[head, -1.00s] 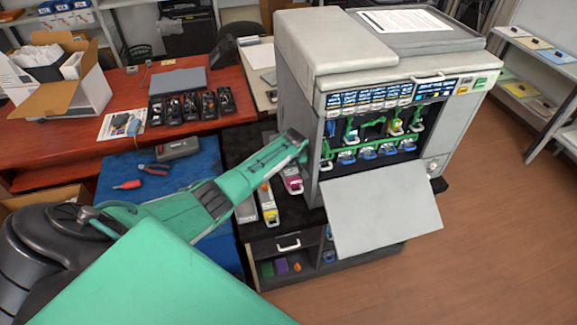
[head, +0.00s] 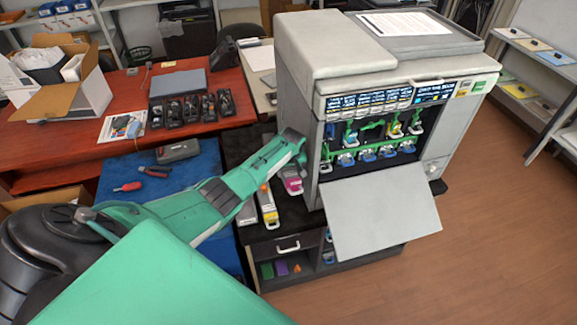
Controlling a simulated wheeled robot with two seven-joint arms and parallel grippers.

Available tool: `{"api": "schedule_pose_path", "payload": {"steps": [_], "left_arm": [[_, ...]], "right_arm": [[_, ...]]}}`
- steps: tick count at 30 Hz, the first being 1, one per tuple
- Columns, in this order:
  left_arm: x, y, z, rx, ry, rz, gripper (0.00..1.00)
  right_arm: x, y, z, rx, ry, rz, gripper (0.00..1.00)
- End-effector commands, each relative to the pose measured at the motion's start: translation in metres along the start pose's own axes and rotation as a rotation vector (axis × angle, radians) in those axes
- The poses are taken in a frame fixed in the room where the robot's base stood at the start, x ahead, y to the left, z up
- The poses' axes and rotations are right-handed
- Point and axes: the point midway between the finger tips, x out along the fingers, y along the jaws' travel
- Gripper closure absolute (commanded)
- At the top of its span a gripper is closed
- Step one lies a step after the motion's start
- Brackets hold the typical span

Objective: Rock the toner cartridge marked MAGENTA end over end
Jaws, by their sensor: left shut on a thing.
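The magenta-ended toner cartridge (head: 292,181) is at the left side of the printer, above the dark stand. Most of it is hidden behind my left gripper (head: 294,145), and its label cannot be read. My left gripper reaches in from the left and is shut on the cartridge; its fingertips and the grip itself are hard to make out. A yellow-ended cartridge (head: 269,208) and a grey one (head: 247,212) lie on the stand, just left of the magenta one. My right gripper is not in view.
The printer (head: 300,110) stands on the dark stand (head: 285,235), its front panel (head: 380,210) folded down and its slots exposed. A blue mat (head: 190,165) with a red-handled tool and a grey box lies left. Several black items (head: 190,108) sit on the red desk (head: 60,125).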

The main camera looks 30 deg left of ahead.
Motion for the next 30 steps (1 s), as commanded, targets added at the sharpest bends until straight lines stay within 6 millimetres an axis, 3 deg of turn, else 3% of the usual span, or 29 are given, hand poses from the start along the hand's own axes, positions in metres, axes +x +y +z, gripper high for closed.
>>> {"api": "schedule_pose_path", "payload": {"steps": [1,3,7,20,30], "left_arm": [[-0.006,0.000,0.000,0.005,0.049,0.000,0.97],[-0.006,0.001,0.001,0.005,0.123,0.002,0.97],[-0.003,0.001,0.001,0.005,0.243,0.002,0.97],[0.003,0.001,0.001,0.004,0.559,0.003,0.97],[-0.002,0.001,-0.001,0.002,0.593,0.003,0.97]], "right_arm": [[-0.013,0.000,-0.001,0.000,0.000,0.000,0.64],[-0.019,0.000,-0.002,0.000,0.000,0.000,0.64],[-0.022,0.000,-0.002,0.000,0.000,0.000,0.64],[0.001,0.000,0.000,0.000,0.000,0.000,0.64],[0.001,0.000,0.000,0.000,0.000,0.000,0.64]]}}
